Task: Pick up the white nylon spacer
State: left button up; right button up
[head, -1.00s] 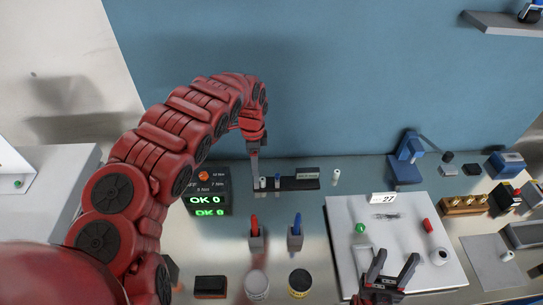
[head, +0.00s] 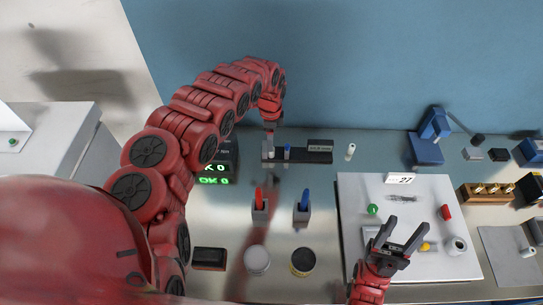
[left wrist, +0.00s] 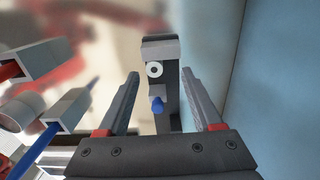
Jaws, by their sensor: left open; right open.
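A short white spacer (head: 271,152) stands at the left end of a black rack (head: 305,157) at the back of the table, beside a blue piece (head: 287,152). In the left wrist view the white spacer (left wrist: 154,69) shows its round end with a dark hole; the blue piece (left wrist: 157,104) is nearer the camera. My left gripper (head: 270,128) is above the spacer end of the rack; it is open and empty, its two fingers either side of the rack in the left wrist view. My right gripper (head: 404,230) is open and empty over the white board (head: 355,200).
Another white cylinder (head: 350,152) stands right of the rack. Red (head: 259,200) and blue (head: 303,202) pens stand in holders in front. A display box (head: 218,165) stands left of the rack. The blue wall (head: 340,60) is close behind.

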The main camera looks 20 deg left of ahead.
pick_arm(q)
jog(key=shift+s+f, duration=0.2)
jog(key=shift+f, duration=0.25)
jog(key=f+b, duration=0.1)
jog(key=f, duration=0.1)
jog(key=f+b, duration=0.1)
jog(key=f, duration=0.1)
jog(key=shift+s+d+b, duration=0.25)
jog(key=shift+d+b, duration=0.05)
jog(key=shift+f, duration=0.25)
jog(key=shift+w+r, duration=0.1)
jog(key=shift+r, duration=0.1)
jog(key=c, duration=0.4)
grip_shut()
